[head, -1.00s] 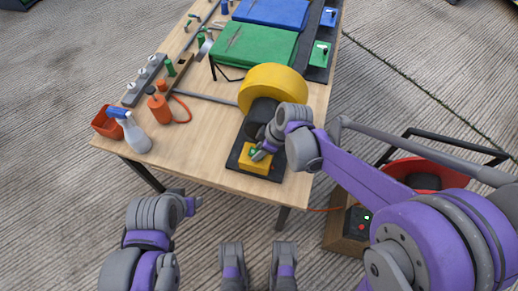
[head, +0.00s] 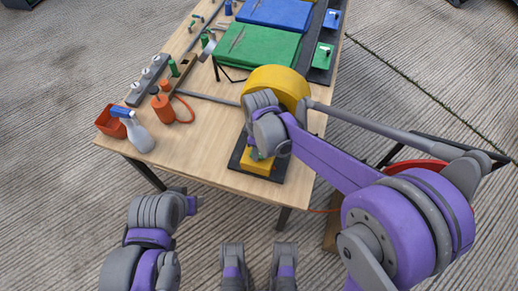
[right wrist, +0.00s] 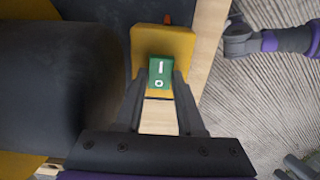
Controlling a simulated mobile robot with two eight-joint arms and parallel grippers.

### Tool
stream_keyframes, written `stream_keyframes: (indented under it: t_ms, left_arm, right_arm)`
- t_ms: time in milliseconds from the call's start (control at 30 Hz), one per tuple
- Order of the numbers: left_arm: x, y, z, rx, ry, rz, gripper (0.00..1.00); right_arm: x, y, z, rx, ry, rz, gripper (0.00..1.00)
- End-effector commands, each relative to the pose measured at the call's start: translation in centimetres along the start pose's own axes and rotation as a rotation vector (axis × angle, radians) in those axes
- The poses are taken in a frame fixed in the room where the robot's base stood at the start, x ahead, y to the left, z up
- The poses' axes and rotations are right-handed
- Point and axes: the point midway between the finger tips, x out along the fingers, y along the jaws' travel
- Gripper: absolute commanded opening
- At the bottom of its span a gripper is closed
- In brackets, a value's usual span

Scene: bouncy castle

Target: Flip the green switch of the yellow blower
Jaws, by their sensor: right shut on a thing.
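The yellow blower (head: 277,82) stands at the near right corner of the wooden table, and my right wrist covers part of it. Its yellow switch box (head: 258,167) sits on a dark base towards the table's near edge. The green switch (right wrist: 161,72), with white I and O marks, shows on this box in the right wrist view. My right gripper (right wrist: 160,80) is shut on the switch, one finger on each side. In the head view the fingertips (head: 256,154) are mostly hidden under the wrist. My left gripper (head: 195,205) is off the table's near edge; its jaws are unclear.
A white and blue spray bottle (head: 136,130), a red bin (head: 111,121) and an orange bottle (head: 162,107) stand at the table's left. Folded green (head: 258,48) and blue (head: 274,13) sheets lie behind the blower. A red round thing (head: 417,167) is partly hidden behind my right arm.

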Motion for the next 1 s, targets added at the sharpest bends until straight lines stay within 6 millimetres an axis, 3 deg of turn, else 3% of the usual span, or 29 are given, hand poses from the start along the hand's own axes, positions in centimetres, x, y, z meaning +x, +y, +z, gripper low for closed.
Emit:
stream_keyframes:
  t_ms: [200,233,400,767,1000]
  left_arm:
    - [0.0,0.0,0.0,0.0,0.0,0.0,0.51]
    - [0.0,0.0,0.0,0.0,0.0,0.0,0.51]
    - [0.0,0.0,0.0,0.0,0.0,0.0,0.51]
    - [-0.1,0.0,-0.1,0.0,0.0,0.0,0.51]
    - [-1.0,0.0,-0.5,0.0,0.004,0.0,0.51]
  right_arm:
    - [0.0,0.0,0.1,0.0,-0.001,0.0,0.0]
    - [0.0,0.0,0.1,0.0,0.0,0.0,0.39]
    - [0.0,0.0,0.0,0.0,0.001,0.0,0.68]
    - [-0.6,0.0,0.0,0.0,0.002,0.0,0.68]
    - [-4.9,0.0,0.0,0.0,0.002,0.001,0.68]
